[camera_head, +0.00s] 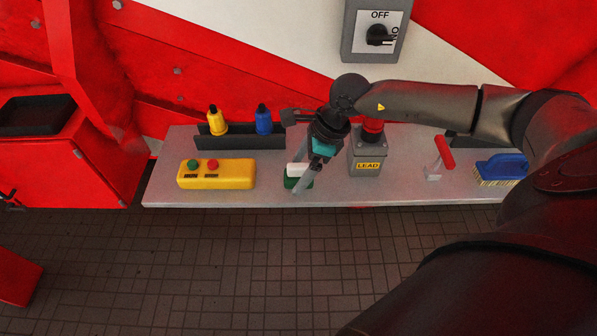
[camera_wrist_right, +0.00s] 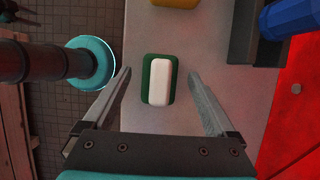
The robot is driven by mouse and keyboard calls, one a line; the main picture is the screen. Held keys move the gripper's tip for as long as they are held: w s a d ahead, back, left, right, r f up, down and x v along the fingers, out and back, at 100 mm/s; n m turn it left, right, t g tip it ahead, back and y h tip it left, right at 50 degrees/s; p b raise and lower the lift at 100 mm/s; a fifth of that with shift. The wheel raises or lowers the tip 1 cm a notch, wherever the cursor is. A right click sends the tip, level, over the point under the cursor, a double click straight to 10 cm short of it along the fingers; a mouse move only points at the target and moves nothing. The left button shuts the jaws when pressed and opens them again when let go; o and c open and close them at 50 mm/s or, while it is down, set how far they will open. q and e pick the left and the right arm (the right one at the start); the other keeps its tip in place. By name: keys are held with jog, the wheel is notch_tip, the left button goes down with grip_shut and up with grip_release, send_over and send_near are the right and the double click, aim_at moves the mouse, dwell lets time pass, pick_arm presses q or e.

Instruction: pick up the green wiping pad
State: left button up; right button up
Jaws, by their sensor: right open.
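The green wiping pad (camera_head: 291,183) lies on the grey shelf near its front edge, in the middle of the head view. It has a white block-shaped grip on top. In the right wrist view the pad (camera_wrist_right: 149,84) lies flat, between the lines of the two fingers and just ahead of their tips. My right gripper (camera_head: 308,178) reaches down over the pad and partly hides it in the head view. The right gripper (camera_wrist_right: 160,74) is open, its fingers spread to either side of the pad, holding nothing. My left gripper is not in view.
On the shelf (camera_head: 270,196) a yellow button box (camera_head: 216,174) lies left of the pad. Right of the pad are the grey LEAD box (camera_head: 367,165), a red-handled tool (camera_head: 444,152) and a blue brush (camera_head: 503,166).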

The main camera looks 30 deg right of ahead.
aim_at(299, 165)
jog(key=shift+w+a+f, duration=0.1)
jog(key=shift+a+f, duration=0.05)
jog(key=shift+f, duration=0.3)
jog(key=c, duration=1.4)
jog(key=shift+c, duration=0.2)
jog(key=shift+r, duration=0.1)
notch_tip(299, 165, up, 20)
jog(key=shift+b, duration=0.45)
